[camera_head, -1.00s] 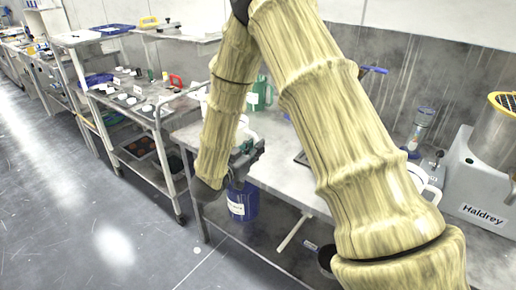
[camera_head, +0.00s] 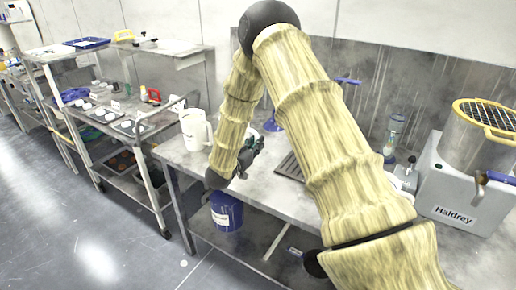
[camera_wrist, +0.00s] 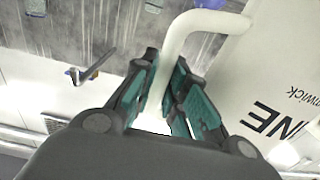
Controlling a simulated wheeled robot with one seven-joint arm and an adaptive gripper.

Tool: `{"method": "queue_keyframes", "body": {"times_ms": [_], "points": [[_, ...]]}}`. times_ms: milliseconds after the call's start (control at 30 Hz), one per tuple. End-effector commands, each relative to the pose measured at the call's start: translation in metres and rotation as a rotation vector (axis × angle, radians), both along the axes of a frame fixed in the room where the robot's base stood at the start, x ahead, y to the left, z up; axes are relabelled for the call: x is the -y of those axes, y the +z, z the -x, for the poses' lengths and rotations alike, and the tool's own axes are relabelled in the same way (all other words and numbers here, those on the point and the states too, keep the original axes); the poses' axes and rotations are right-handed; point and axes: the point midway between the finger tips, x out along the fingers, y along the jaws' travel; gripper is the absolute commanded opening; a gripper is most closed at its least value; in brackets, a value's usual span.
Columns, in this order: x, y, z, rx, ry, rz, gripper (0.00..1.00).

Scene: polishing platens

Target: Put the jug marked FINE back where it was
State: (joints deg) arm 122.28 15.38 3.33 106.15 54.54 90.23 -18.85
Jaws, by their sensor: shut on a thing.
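In the wrist view my gripper (camera_wrist: 170,105) is shut on the white handle (camera_wrist: 180,40) of a white jug (camera_wrist: 280,75). Its body fills the right side, and the upside-down black letters "NE" show on it, the rest of the word cut off. In the head view my gripper (camera_head: 254,148) is over the left part of the grey bench (camera_head: 270,190), partly hidden by my arm. Whether the held jug touches the bench is unclear.
A blue labelled container (camera_head: 227,212) is under the bench. A loaded trolley (camera_head: 160,130) stands at left.

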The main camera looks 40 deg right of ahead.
Motion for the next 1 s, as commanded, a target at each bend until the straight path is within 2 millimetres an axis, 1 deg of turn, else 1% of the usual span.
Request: {"method": "queue_keyframes", "body": {"times_ms": [167, 300, 500, 967, 1000], "points": [[0.015, -0.001, -0.007, 0.0, -0.002, 0.0, 0.0], [0.013, -0.018, -0.006, -0.003, -0.001, 0.0, 0.0], [0.012, -0.033, -0.006, -0.001, 0.0, 0.001, 0.0], [0.012, -0.04, -0.006, 0.0, 0.0, 0.001, 0.0], [0.012, -0.04, -0.006, -0.001, 0.0, 0.0, 0.16]]}}
